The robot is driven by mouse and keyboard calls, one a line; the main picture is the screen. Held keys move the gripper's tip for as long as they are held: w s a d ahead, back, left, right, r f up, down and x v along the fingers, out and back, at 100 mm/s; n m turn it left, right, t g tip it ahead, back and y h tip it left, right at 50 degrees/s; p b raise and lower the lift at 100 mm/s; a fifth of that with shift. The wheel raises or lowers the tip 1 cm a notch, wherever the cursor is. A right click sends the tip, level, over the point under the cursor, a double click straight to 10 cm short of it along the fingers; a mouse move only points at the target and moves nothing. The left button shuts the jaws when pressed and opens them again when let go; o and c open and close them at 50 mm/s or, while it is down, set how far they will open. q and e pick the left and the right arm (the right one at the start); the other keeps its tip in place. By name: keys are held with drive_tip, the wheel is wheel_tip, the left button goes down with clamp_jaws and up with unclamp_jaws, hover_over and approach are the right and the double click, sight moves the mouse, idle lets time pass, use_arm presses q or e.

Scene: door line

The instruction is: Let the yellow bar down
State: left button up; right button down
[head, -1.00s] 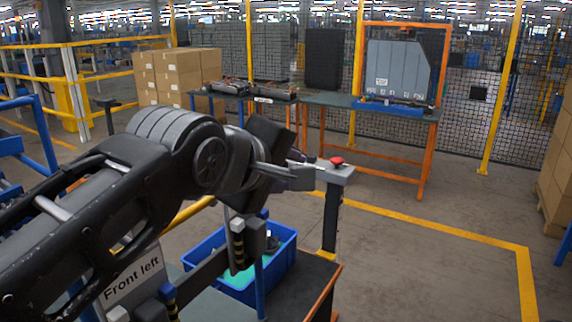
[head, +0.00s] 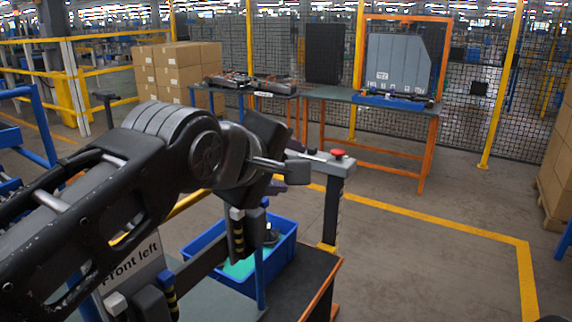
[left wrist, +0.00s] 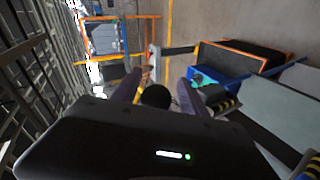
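A yellow bar (head: 190,203) shows in the head view as a short sloping length behind my left arm. The arm hides much of it, and I cannot tell where its ends are. My left gripper (head: 285,170) is just left of a grey-topped post (head: 335,185) with a red button. In the left wrist view my left gripper (left wrist: 157,86) has its two fingers spread apart, with a round black knob (left wrist: 155,96) low between them. I cannot tell whether the fingers touch the knob or the bar. My right gripper is in neither view.
A blue bin (head: 285,262) sits below my left gripper, beside a dark orange-edged table (head: 305,285). A workbench (head: 375,101) and stacked cartons (head: 175,75) stand at the back before a mesh fence. The floor to the right is open, marked by a yellow line (head: 440,224).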

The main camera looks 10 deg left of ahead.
use_arm(q)
drive_tip(key=shift+s+r, duration=0.15)
drive_tip(key=b+v, duration=0.1)
drive_tip(key=v, duration=0.6)
drive_tip(key=shift+s, duration=0.3)
